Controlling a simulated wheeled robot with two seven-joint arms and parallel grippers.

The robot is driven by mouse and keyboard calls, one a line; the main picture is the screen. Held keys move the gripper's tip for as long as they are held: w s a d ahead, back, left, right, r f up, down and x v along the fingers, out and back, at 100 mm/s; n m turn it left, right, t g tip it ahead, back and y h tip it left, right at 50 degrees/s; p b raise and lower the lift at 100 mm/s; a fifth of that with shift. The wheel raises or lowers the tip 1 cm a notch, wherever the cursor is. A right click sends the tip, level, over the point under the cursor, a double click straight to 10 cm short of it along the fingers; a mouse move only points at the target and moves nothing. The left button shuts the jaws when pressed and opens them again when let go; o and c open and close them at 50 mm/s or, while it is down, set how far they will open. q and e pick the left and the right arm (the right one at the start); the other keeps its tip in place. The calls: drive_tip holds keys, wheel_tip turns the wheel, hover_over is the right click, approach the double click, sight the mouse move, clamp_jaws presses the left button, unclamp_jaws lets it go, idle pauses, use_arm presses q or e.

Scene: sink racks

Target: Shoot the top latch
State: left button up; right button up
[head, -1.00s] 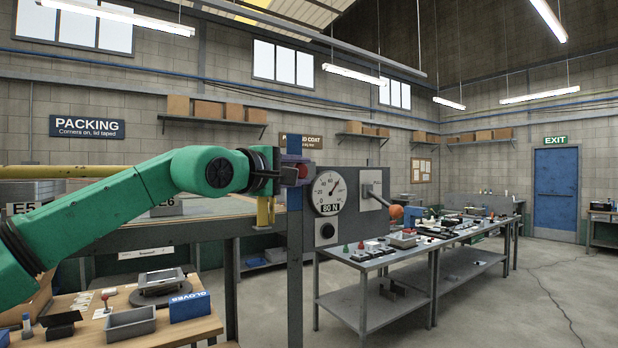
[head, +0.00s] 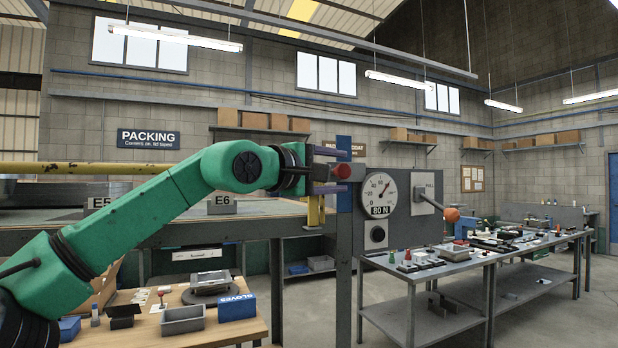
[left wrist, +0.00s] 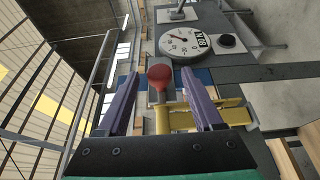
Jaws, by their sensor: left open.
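The latch shows as a round red knob (head: 342,171) in front of a blue post (head: 344,200) in the head view. A yellow bracket (head: 315,212) stands just left of the post. My left gripper (head: 328,170) reaches in from the left with its purple fingers apart, above and below the knob's level. In the left wrist view the knob (left wrist: 159,77) shows between the two open fingertips (left wrist: 159,82), with a gap on either side. The bolt behind the knob is mostly hidden. My right gripper is not in view.
A grey panel with a dial gauge (head: 380,195), a black button (head: 378,234) and an orange-knobbed lever (head: 451,215) stands right of the post. A cluttered metal bench (head: 425,272) is beyond. A wooden table (head: 140,325) with trays lies below my arm.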

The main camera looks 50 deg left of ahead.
use_arm(q)
drive_tip(key=s+d+b, duration=0.1)
drive_tip(key=s+b, duration=0.3)
drive_tip(key=s, duration=0.8)
drive_tip(key=shift+s+b, duration=0.3)
drive_tip(key=shift+s, duration=0.1)
drive_tip(key=shift+d, duration=0.1)
